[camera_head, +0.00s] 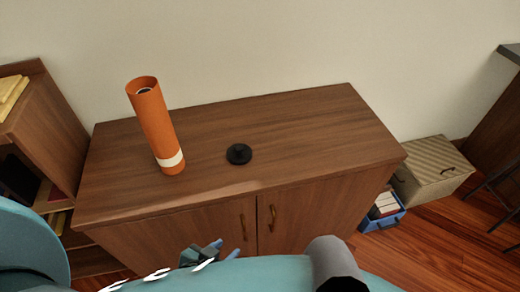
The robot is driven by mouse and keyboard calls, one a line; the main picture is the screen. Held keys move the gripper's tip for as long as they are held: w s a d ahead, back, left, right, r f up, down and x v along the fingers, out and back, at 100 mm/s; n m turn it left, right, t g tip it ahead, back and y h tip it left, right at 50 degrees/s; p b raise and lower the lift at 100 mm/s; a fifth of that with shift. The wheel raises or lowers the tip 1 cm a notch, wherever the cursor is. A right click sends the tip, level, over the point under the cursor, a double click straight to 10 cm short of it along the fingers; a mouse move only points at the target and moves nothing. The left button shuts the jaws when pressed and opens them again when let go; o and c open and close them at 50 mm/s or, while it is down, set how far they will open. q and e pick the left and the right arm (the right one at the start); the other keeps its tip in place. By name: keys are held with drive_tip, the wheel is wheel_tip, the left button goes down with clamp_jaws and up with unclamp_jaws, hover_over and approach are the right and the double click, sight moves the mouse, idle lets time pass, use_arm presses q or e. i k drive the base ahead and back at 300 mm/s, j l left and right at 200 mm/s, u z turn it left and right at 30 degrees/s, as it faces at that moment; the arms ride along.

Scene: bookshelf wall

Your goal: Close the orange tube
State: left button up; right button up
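The orange tube (156,127) stands upright on the left part of the wooden cabinet top. Its upper end is open, and something dark shows inside. A white band runs around it near the bottom. A round black cap (239,154) lies on the cabinet top to the right of the tube, apart from it. My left gripper (226,248) is low in front of the cabinet doors, below the top's front edge. Its two fingertips look apart with nothing between them, and my arm partly hides it. It touches neither tube nor cap. My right gripper is not in view.
The wooden cabinet (310,128) has a clear top right of the cap and a wall behind it. A shelf unit (45,120) stands at the left. A striped box (432,170) and a blue crate (384,217) with books are on the floor at the right.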

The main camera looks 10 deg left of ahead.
sight(151, 108)
drive_tip(key=i+l, duration=0.15)
drive_tip(key=l, duration=0.25)
drive_tip(key=i+l, duration=0.1)
drive_tip(key=l, duration=0.3)
drive_tip(key=u, duration=1.95)
